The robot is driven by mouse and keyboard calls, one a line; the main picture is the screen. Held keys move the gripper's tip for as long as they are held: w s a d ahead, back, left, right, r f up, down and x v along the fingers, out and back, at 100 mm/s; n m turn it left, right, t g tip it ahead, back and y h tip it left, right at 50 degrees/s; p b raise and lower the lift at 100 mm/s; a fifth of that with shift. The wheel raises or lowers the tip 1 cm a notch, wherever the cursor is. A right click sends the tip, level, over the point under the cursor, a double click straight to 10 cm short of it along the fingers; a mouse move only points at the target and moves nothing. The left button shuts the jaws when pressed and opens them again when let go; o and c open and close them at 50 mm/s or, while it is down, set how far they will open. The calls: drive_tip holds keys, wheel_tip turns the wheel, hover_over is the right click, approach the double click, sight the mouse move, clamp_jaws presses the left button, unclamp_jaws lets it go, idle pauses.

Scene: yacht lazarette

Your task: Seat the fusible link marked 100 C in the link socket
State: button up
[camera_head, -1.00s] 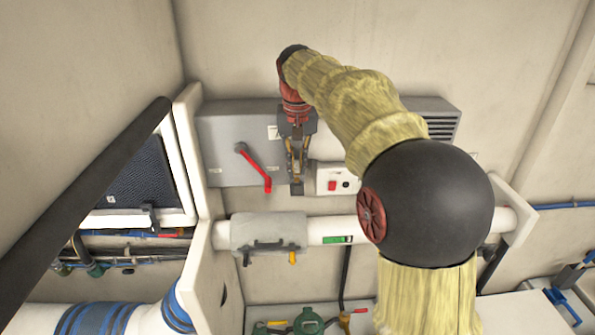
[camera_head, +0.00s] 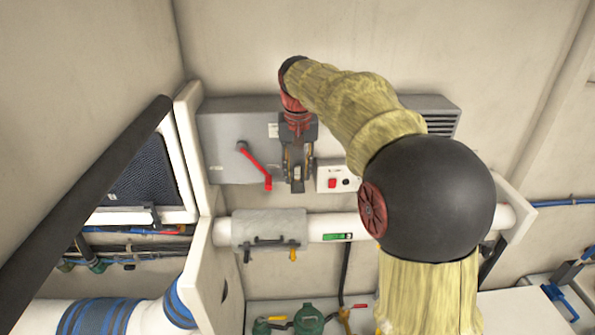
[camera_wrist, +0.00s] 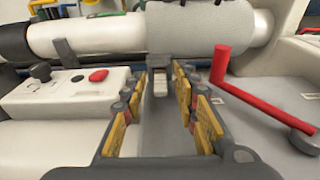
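My gripper (camera_head: 297,172) hangs in front of the grey cabinet on the back wall, pointing down. Its yellow-padded fingers stand apart in the wrist view (camera_wrist: 163,100), with clear gaps on both sides. A small grey and pale fitting (camera_wrist: 160,86) lies between and just beyond the fingertips. It also shows below my gripper in the head view (camera_head: 297,186). I cannot tell whether this is the link socket, a link, or a link in the socket. No 100 C marking is readable.
A red lever (camera_head: 256,168) is left of my gripper; a white box with a red button (camera_head: 332,183) is close on its right. A white pipe with a grey wrap (camera_head: 268,227) runs below. A black bar (camera_head: 85,205) crosses the left side.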

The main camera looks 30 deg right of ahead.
drive_tip(key=shift+r, duration=0.15)
wheel_tip(320, 180, up, 11)
drive_tip(key=s+b, duration=0.2)
drive_tip(key=s+a+f+n+t, duration=0.25)
drive_tip(key=s+a, duration=0.45)
drive_tip(key=s, duration=0.6)
drive_tip(key=s+a+f+n+t, duration=0.1)
drive_tip(key=s+a+f, duration=0.1)
drive_tip(key=s+f, duration=0.6)
drive_tip(key=s+a+f+n, duration=0.1)
drive_tip(key=s+a+f, duration=0.2)
drive_tip(key=s+f, duration=0.5)
drive_tip(key=shift+s+a+f+t+y, duration=0.15)
drive_tip(key=shift+f+t+y, duration=0.05)
drive_tip(key=shift+t+y, duration=0.15)
